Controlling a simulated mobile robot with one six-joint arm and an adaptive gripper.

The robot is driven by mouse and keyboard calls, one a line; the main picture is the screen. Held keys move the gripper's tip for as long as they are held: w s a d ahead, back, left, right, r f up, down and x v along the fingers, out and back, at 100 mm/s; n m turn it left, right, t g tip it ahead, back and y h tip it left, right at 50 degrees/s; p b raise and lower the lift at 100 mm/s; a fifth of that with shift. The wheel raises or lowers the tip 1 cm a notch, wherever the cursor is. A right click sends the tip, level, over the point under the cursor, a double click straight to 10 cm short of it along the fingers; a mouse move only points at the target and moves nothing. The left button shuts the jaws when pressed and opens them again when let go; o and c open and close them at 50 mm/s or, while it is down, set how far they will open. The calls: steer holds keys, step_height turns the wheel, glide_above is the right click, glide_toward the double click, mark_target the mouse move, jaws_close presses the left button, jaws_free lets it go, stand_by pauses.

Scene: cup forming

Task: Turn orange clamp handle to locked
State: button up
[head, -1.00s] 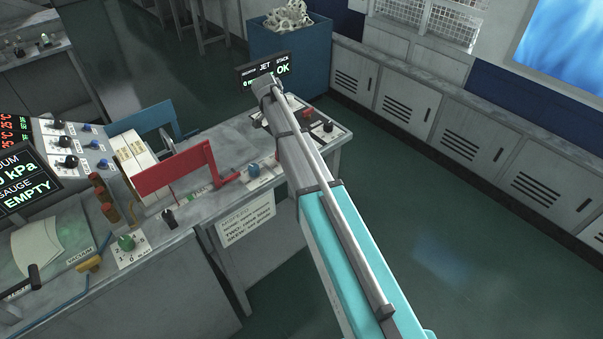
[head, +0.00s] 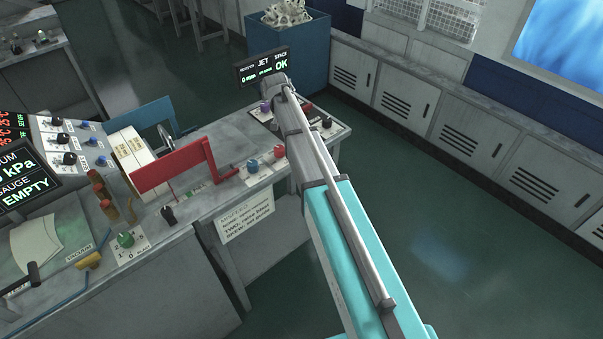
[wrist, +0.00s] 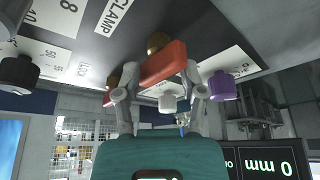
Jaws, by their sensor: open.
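The orange clamp handle (wrist: 152,68) is a red-orange bar in the middle of the wrist view, lying diagonally under the panel labelled CLAMP. My gripper (wrist: 158,90) is open, with one finger on each side of the bar. Part of the bar lies between and behind the fingers; I cannot tell whether they touch it. In the head view my arm covers the gripper and most of that panel.
A purple knob (wrist: 222,85) and a white knob (wrist: 168,102) sit close to the fingers. A black knob (wrist: 16,74) is at the left. In the head view, a JET STACK display (head: 263,68) stands behind my arm, and a red frame (head: 172,170) stands on the bench.

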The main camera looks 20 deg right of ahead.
steer(key=shift+n+t+y, duration=0.3)
steer(key=shift+n+y, duration=0.7)
steer(key=shift+n, duration=1.5)
steer(key=shift+d+n+y, duration=0.1)
steer(key=shift+n+y, duration=0.7)
steer(key=shift+n, duration=1.4)
steer(key=shift+r, duration=0.25)
steer(key=w+p+v, duration=0.1)
steer(key=p+v, duration=1.2)
steer(key=v, duration=0.1)
steer(key=s+a+f+m+g+b, duration=0.1)
steer(key=s+f+b, duration=0.2)
steer(key=s, duration=0.5)
steer(key=s+a+f+m+g+h+b, duration=0.1)
steer(key=s+f+b, duration=0.2)
steer(key=s, duration=0.6)
steer(key=s+a+f+m+g+b, duration=0.1)
steer(key=s+f+g+b, duration=0.1)
steer(key=s+f, duration=0.3)
steer(key=s+b, duration=0.1)
steer(key=s, duration=0.2)
steer(key=shift+s+a+f+m+b, duration=0.2)
steer(key=shift+s+m+b, duration=0.1)
steer(key=shift+m+b, duration=0.1)
steer(key=shift+m+g+h, duration=0.3)
steer(key=shift+m+h, duration=0.1)
steer(key=shift+m, duration=0.1)
steer(key=s, duration=0.5)
steer(key=shift+s+a, duration=0.1)
